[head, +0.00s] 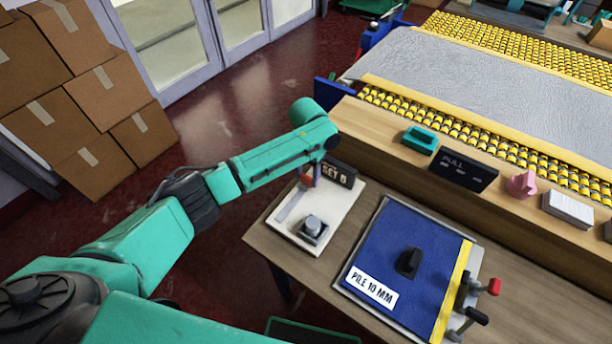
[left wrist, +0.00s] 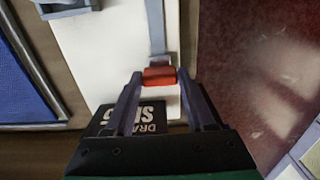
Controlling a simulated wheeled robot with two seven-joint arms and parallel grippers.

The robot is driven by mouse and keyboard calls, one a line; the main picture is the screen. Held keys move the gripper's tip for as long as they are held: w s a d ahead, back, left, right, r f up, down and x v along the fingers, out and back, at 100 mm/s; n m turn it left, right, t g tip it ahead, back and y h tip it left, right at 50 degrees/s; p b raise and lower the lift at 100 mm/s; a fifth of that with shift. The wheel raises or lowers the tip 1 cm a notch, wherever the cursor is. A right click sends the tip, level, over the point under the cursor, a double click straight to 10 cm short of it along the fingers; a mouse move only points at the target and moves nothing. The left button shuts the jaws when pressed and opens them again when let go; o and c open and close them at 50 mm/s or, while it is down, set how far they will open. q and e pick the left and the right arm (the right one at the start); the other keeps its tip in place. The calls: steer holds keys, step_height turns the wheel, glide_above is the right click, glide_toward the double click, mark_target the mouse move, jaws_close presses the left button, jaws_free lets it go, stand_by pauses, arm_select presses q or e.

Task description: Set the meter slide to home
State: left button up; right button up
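The meter slide is a white panel (head: 325,222) on the wooden bench, with a grey straight track (head: 290,206) and a red handle (head: 306,180) at the track's far end, beside a black sign (head: 340,174). My left gripper (head: 308,174) points down at the handle, and the arm partly hides it. In the left wrist view the red handle (left wrist: 159,76) fills the space between the fingertips (left wrist: 159,80), which look closed on its two sides. The track (left wrist: 156,25) runs away from it. My right gripper is not in view.
A grey knob block (head: 312,230) stands on the same panel. To the right lies a blue board (head: 385,245) labelled "PILE 10 MM", with levers (head: 475,300) at its edge. A wooden ledge (head: 390,150) with small items runs behind. Cardboard boxes (head: 85,100) are stacked left.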

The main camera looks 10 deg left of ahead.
mark_target(308, 176)
arm_select(q)
steer(key=o, duration=0.4)
steer(key=shift+w+d+r, duration=0.1)
steer(key=shift+w+r, duration=0.05)
steer(key=shift+w, duration=0.15)
step_height(308, 176, up, 14)
steer(key=shift+r+b, duration=0.15)
steer(key=shift+b, duration=0.6)
